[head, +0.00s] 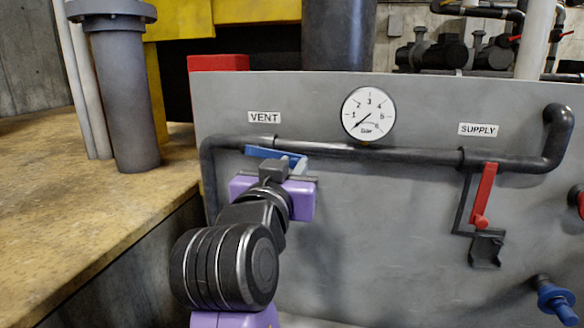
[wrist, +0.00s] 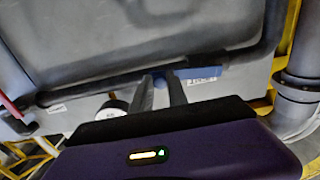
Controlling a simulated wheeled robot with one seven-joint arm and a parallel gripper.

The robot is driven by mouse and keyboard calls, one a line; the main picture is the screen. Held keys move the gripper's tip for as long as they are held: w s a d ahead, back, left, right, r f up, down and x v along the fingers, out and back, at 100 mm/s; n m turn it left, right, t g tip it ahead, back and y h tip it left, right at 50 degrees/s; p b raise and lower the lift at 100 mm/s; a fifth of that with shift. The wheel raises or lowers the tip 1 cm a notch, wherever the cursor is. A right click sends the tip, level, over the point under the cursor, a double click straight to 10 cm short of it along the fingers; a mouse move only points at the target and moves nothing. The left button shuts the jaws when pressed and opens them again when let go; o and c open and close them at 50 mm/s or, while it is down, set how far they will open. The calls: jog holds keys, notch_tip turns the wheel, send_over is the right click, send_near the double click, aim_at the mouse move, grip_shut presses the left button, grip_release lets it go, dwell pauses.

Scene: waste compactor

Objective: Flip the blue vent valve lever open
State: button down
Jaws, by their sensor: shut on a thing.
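The blue vent valve lever (head: 262,152) lies roughly along the dark pipe, under the VENT label (head: 264,118) on the grey panel. My gripper (head: 286,170) reaches up to the lever from below, and its purple body hides part of the valve. In the wrist view my two dark fingers (wrist: 163,86) are close together, with a bit of blue between their tips. The blue lever (wrist: 202,73) also shows there just right of the fingers, beside the pipe. My gripper is shut on the lever; the exact contact is partly hidden.
A pressure gauge (head: 368,113) sits above the pipe (head: 400,155). A red SUPPLY lever (head: 485,194) hangs down at right, above a dark bracket (head: 486,248). A blue fitting (head: 557,302) sticks out lower right. A wooden-topped ledge (head: 70,215) stands at left.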

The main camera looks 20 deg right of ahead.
jog(key=shift+r+n+p, duration=0.4)
jog(key=shift+r+p, duration=0.15)
jog(key=shift+p, duration=0.1)
jog(key=shift+r+n, duration=0.15)
jog(key=shift+n, duration=0.25)
jog(key=c, duration=1.3)
grip_release()
jog(key=b+v, duration=0.2)
jog(key=v, duration=0.5)
jog(key=shift+s+a, duration=0.2)
jog(key=shift+s, duration=0.15)
